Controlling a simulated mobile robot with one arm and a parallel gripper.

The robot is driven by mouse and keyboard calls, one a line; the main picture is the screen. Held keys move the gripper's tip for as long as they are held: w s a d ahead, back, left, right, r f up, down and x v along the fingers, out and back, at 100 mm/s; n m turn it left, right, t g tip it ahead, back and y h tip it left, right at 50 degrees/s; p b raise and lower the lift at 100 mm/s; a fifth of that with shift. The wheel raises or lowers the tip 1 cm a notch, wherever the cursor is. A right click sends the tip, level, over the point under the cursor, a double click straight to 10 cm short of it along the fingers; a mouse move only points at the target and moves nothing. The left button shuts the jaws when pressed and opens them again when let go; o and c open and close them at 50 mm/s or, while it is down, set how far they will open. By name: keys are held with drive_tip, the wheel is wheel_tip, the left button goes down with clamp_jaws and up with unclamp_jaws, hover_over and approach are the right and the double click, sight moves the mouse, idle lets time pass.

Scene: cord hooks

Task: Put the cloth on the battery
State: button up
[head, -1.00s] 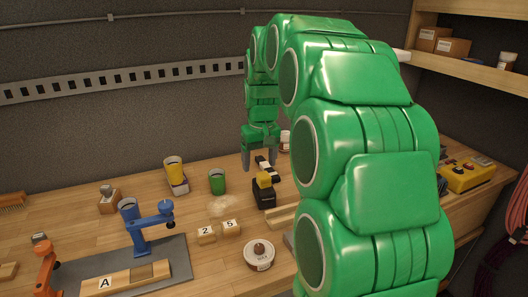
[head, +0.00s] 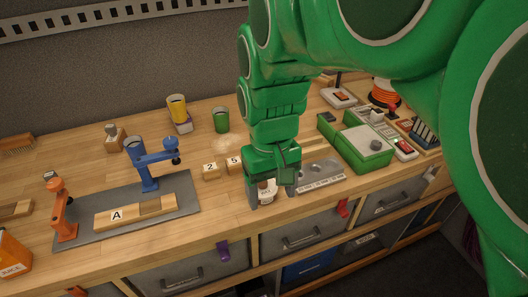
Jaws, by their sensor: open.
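My gripper (head: 271,198) points down over the front part of the workbench, with its two dark fingers apart. A white labelled jar (head: 266,187) shows between or just behind the fingers; I cannot tell which. I cannot make out a battery; my arm and gripper hide part of the bench. No cloth can be told with certainty. Small red (head: 343,208) and purple (head: 222,251) pieces hang at the bench's front edge, too small to say if either is cloth.
A blue clamp arm (head: 149,165) and an orange one (head: 62,212) stand on a grey mat (head: 185,201) at left. A green-and-white machine (head: 362,146) is at right.

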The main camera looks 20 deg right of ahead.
drive_tip(key=s+f, duration=0.3)
drive_tip(key=s, duration=0.6)
drive_tip(key=shift+s+a+g, duration=0.3)
drive_tip(key=shift+s+a, duration=0.1)
idle(0.5)
